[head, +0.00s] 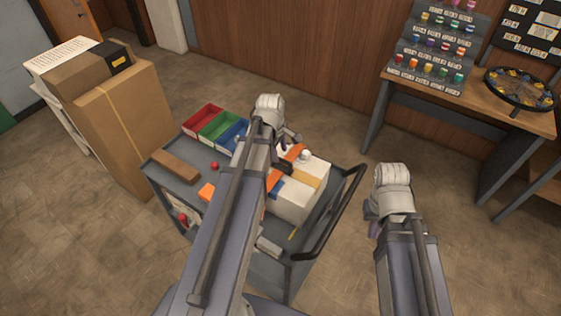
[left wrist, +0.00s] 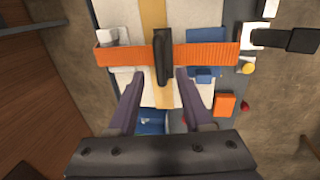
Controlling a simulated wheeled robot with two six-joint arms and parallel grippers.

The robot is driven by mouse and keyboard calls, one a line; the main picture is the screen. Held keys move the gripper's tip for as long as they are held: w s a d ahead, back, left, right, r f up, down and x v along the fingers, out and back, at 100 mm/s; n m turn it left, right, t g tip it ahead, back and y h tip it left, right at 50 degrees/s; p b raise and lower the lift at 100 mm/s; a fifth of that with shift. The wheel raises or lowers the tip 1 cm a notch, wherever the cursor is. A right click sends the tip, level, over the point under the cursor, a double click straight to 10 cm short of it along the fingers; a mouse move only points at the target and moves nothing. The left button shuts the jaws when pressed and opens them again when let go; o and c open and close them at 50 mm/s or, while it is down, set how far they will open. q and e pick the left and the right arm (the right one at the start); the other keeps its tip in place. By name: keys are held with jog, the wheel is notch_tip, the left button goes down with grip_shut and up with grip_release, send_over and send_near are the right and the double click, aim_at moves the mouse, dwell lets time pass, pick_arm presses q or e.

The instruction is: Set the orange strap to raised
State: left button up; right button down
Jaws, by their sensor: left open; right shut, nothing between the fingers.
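The orange strap (left wrist: 212,54) lies across a white package (head: 298,204) with a tan band. A dark bar (left wrist: 164,56) sits at the strap's middle, roughly upright in the left wrist view. In the head view, part of the strap (head: 294,152) shows beside my left arm, which hides much of the package. My left gripper (left wrist: 160,82) is open, its fingers on either side of the bar's lower end; I cannot tell whether they touch anything. In the head view it (head: 284,141) is over the package. My right gripper (head: 373,226) is shut and empty, right of the cart.
The package is on a grey cart (head: 170,181) with a dark handle (head: 333,215). Red (head: 203,120), green (head: 219,126) and blue bins stand at its back, with a brown block (head: 176,165) at left. Cardboard boxes (head: 128,120) stand left; a workbench (head: 470,105) stands right.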

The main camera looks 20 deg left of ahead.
aim_at(281, 159)
pick_arm(q)
jog(key=f, duration=0.1)
jog(key=f+b, duration=0.2)
jog(key=shift+w+f, duration=0.15)
jog(key=shift+w, duration=0.15)
grip_shut()
dwell(1.2)
